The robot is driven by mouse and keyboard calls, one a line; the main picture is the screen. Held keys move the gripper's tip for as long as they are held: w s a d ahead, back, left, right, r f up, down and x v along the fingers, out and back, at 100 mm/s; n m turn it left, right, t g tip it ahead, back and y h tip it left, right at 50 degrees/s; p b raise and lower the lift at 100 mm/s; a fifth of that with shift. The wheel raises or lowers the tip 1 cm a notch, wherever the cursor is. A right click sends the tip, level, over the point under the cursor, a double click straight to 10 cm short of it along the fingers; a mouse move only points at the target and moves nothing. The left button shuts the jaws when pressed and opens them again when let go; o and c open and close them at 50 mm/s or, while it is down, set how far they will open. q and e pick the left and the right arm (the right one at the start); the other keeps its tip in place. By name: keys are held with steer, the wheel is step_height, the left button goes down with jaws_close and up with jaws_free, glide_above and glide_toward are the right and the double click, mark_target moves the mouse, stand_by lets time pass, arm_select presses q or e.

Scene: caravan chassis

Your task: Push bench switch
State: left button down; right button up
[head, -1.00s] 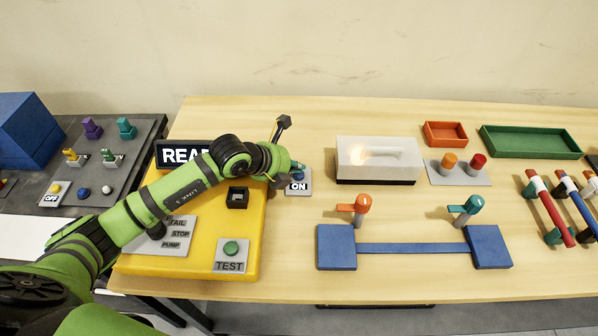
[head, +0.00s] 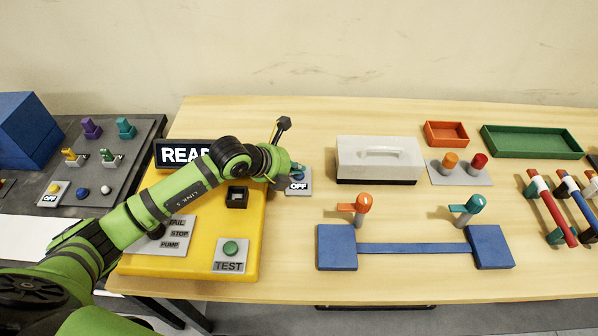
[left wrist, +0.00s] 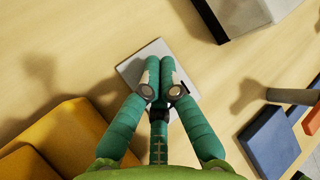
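The bench switch (head: 299,187) is a small grey plate on the wooden table, right of the yellow panel, and its label reads OFF. A bit of blue shows on it under the fingers. My left gripper (head: 298,172) is right over the plate, with its fingertips at or just above the switch. In the left wrist view the teal fingers (left wrist: 159,70) are shut, tips together over the grey plate (left wrist: 132,70). They hide the middle of the plate, so I cannot tell whether they touch the button. My right gripper is not in view.
The yellow panel (head: 205,252) with a green TEST button is left of the switch. A white box with a handle (head: 378,165) stands to the right, unlit. Orange (head: 362,203) and teal (head: 475,204) levers stand in front. Bare table lies between the panel and the blue blocks.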

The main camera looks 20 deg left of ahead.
mark_target(296, 176)
arm_select(q)
steer(key=shift+s+r, duration=0.1)
stand_by(0.3)
step_height(296, 176, up, 6)
steer(key=p, duration=0.5)
steer(key=shift+r, duration=0.15)
stand_by(1.1)
